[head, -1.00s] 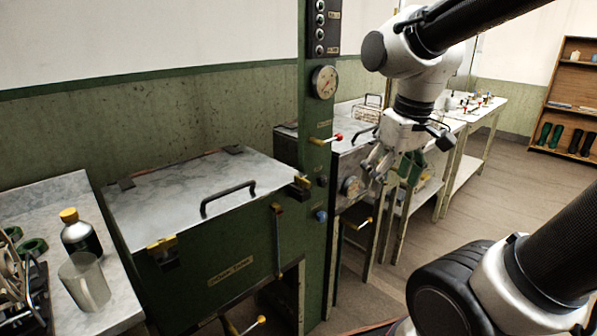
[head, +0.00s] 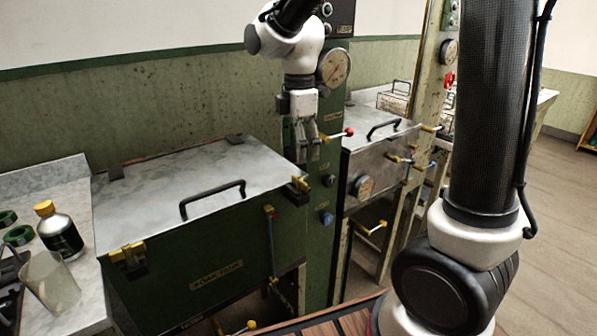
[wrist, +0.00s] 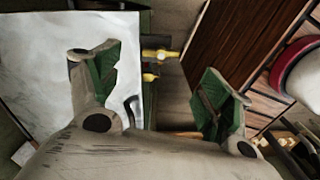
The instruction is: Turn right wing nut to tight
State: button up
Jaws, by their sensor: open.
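The right wing nut (head: 300,184) is a yellow fitting on a dark clamp at the right front corner of the closed basin lid (head: 190,185). A similar left wing nut (head: 128,254) sits at the lid's left front corner. My gripper (head: 306,158) points down just above the right wing nut, in front of the green post. In the wrist view my gripper (wrist: 163,80) is open and empty, its green-padded fingers wide apart. A yellow fitting on a dark clamp (wrist: 160,54) shows between them, beside the pale lid (wrist: 40,70); it looks like the right wing nut.
A black lid handle (head: 212,198) stands up from the lid. A yellow-capped bottle (head: 60,232) and a clear beaker (head: 50,283) stand on the left bench.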

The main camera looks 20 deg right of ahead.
aim_at(299, 178)
jog(key=shift+n, duration=0.3)
jog(key=shift+s+f, duration=0.1)
jog(key=shift+f, duration=0.05)
notch_tip(299, 178, down, 8)
jog(key=shift+r, duration=0.25)
jog(key=c, duration=1)
